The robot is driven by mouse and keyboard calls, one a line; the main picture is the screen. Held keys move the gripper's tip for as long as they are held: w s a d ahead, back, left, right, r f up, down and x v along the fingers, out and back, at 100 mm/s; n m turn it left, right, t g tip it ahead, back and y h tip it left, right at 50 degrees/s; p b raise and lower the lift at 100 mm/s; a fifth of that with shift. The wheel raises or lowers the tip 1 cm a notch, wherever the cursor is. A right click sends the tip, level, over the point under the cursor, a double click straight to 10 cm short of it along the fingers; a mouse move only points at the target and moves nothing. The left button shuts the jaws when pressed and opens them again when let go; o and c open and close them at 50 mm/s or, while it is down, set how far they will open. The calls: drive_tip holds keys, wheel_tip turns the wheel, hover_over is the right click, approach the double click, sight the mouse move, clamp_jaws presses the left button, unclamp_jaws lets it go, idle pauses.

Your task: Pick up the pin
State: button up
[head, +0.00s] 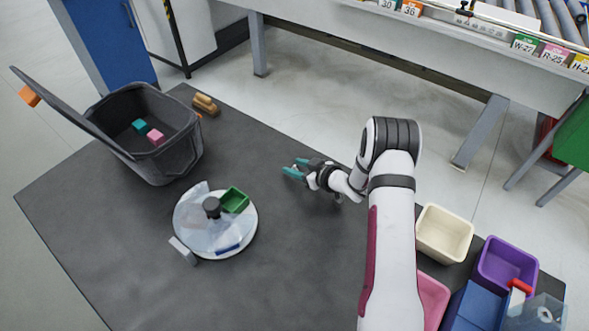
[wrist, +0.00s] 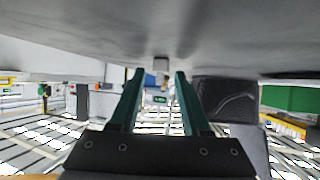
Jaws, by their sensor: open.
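I cannot identify a pin for certain in either view. My gripper (head: 293,171) has teal fingers and is low over the dark table, right of the round white turntable. Its fingers also show in the wrist view (wrist: 160,73), spread apart with a gap between them. A small pale grey piece (wrist: 161,63) appears in that gap, against the table surface; I cannot tell whether it is the pin. No such piece shows apart from the fingers in the head view.
The table (head: 290,260) is clear around the gripper. The turntable (head: 250,236) carries a clear cover and green tray (head: 234,200). A lidded grey bin (head: 180,160) stands at left, a wooden brush (head: 206,104) beside it. Cream (head: 444,258) and purple (head: 507,285) bins stand at right.

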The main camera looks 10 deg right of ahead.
sight(295, 166)
drive_tip(key=shift+w+a+f, duration=0.15)
drive_tip(key=shift+w+f, duration=0.05)
drive_tip(key=shift+w, duration=0.05)
clamp_jaws()
idle(0.4)
wheel_tip(295, 166, up, 4)
drive_tip(key=shift+r, duration=0.25)
drive_tip(key=s+d+r, duration=0.6)
drive_tip(key=d, duration=0.4)
drive_tip(key=shift+r, duration=0.3)
